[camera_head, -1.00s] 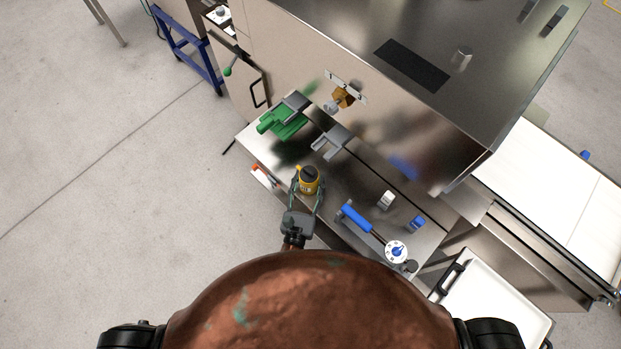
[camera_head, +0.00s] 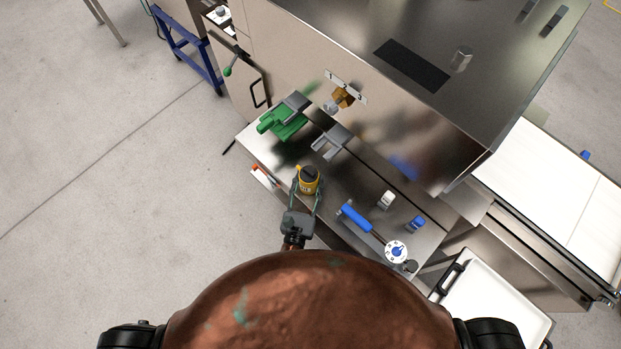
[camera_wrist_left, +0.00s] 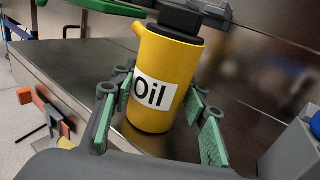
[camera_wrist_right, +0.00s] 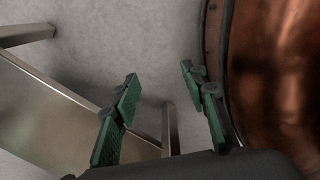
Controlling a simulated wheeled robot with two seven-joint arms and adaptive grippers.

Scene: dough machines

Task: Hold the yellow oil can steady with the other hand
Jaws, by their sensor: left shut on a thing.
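The yellow oil can (camera_head: 308,184) with a black top stands on the steel bench. In the left wrist view the can (camera_wrist_left: 165,75) shows its white "Oil" label and a short yellow spout at upper left, and it looks tilted in the picture. My left gripper (camera_head: 307,190) is shut on the can, with a green-padded finger on each side of its body (camera_wrist_left: 160,120). My right gripper (camera_wrist_right: 162,105) shows only in the right wrist view. Its fingers are apart with nothing between them.
The steel bench (camera_head: 345,215) also bears a green vise-like tool (camera_head: 283,122), a grey bracket (camera_head: 332,142), a blue-handled tool (camera_head: 357,218), a dial (camera_head: 396,251) and small white and blue items. A tall steel machine (camera_head: 400,90) stands behind. A white tray (camera_head: 490,300) is at lower right.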

